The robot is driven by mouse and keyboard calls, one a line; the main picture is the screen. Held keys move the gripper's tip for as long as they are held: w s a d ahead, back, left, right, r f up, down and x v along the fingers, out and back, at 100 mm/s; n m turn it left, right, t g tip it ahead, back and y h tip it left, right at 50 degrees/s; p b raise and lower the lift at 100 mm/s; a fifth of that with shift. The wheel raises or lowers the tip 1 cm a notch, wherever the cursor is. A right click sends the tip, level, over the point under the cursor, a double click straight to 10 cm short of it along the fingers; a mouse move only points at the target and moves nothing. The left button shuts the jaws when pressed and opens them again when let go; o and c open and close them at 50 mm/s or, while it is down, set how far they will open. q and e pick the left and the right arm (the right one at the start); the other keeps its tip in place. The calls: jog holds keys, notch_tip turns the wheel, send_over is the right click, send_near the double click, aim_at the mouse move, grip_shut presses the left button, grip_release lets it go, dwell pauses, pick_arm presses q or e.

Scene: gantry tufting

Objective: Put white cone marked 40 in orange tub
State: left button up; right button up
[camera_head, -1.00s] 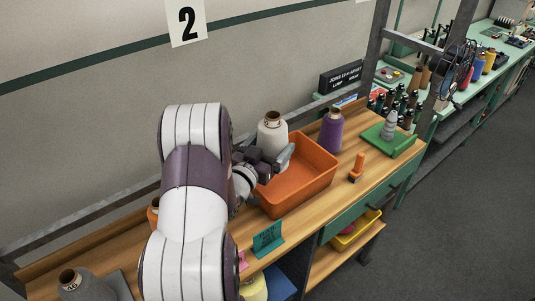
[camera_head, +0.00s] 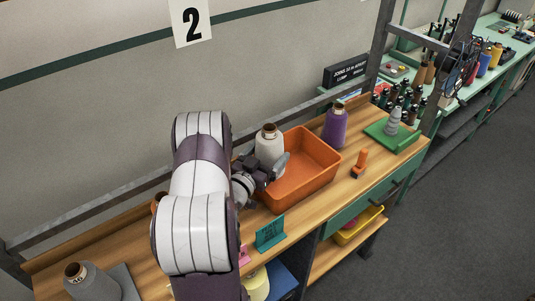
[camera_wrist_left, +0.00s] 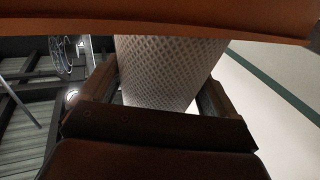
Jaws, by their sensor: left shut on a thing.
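The white cone (camera_head: 269,148) with a brown top stands roughly upright at the left back end of the orange tub (camera_head: 314,185). My left gripper (camera_head: 272,168) is shut on it from the left. In the left wrist view the cone's white meshed surface (camera_wrist_left: 167,70) fills the space between the fingers (camera_wrist_left: 160,98). An orange band, likely the tub's wall (camera_wrist_left: 180,22), crosses in front of one end of the cone there. I cannot tell whether the cone's base is inside the tub or behind it. Its mark is not readable. My right gripper is not in view.
A purple cone (camera_head: 335,125) stands behind the tub. An orange stamp-like object (camera_head: 360,164) and a green tray (camera_head: 383,137) with a grey stacked piece are to the right. A teal sign (camera_head: 270,233) stands in front. A grey cone (camera_head: 88,283) is at the lower left.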

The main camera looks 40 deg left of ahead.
pick_arm(q)
jog(key=shift+f, duration=0.2)
jog(key=shift+r, duration=0.1)
jog(key=o, duration=0.9)
jog(key=shift+r+p, duration=0.3)
jog(key=shift+p, duration=0.05)
jog(key=shift+r+p, duration=0.65)
jog(key=shift+s+f+b, duration=0.65)
jog(key=shift+s+b, duration=0.15)
jog(key=shift+b, duration=0.1)
jog(key=s+b, duration=0.1)
jog(key=s, duration=0.6)
jog(key=s+d+b, duration=0.1)
jog(key=s, duration=0.2)
jog(key=shift+s+d+b, duration=0.1)
jog(key=shift+s+b, duration=0.05)
jog(key=shift+b, duration=0.2)
